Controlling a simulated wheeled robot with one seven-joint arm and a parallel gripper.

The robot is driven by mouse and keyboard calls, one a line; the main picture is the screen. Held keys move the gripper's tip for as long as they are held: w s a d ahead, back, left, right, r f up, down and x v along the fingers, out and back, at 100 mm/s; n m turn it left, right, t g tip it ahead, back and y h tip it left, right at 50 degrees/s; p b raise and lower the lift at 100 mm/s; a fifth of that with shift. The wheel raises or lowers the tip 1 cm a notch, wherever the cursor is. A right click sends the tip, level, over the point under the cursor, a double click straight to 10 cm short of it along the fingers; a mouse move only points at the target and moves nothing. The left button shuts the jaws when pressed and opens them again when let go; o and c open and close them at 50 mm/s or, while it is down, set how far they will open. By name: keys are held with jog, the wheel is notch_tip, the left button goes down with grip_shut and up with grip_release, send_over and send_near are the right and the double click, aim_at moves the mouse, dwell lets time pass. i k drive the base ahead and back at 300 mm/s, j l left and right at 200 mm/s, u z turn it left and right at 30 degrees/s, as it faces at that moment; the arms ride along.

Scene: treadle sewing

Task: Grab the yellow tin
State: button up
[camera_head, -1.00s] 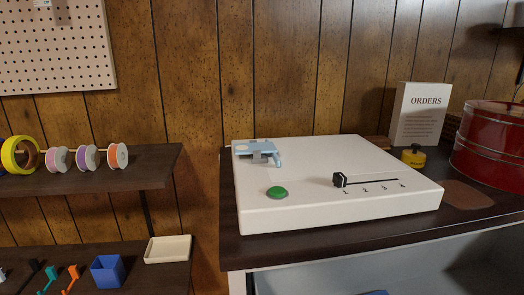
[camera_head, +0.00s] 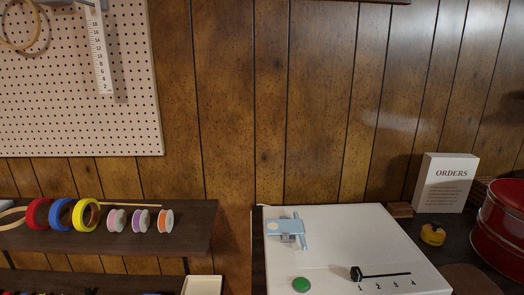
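A small, round yellow object (camera_head: 433,234) with a dark spot on its top stands on the dark worktop at the right. It is the only thing there that could be the yellow tin, but it is too small to tell for sure. It stands beside the white board's right edge, in front of the "ORDERS" sign (camera_head: 444,183) and left of a large red tin (camera_head: 503,220). My gripper is not in view.
The white board (camera_head: 340,235) carries a light blue device, a green button (camera_head: 301,284) and a numbered black slider. On the left shelf (camera_head: 195,236) are coloured tape rolls and spools. A pegboard (camera_head: 90,110) hangs above.

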aim_at(428, 239)
jog(key=k+l+z, duration=0.2)
jog(key=k, duration=0.2)
jog(key=k+l+z, duration=0.1)
jog(key=k+z, duration=0.15)
jog(key=k, duration=0.15)
jog(key=i+l, duration=0.15)
jog(key=l, duration=0.25)
jog(key=i+l, duration=0.1)
jog(key=l, duration=0.3)
jog(key=i+l, duration=0.15)
jog(key=l, duration=0.2)
jog(key=i+l, duration=0.1)
jog(key=l, duration=0.3)
jog(key=i+l, duration=0.15)
jog(key=l, duration=0.25)
jog(key=i+l, duration=0.1)
jog(key=l, duration=0.3)
jog(key=i+l, duration=0.1)
jog(key=i+j, duration=0.2)
jog(key=i, duration=0.25)
jog(key=i+j, duration=0.15)
jog(key=i, duration=0.35)
jog(key=i+j, duration=0.2)
jog(key=i, duration=0.25)
jog(key=j+u, duration=0.05)
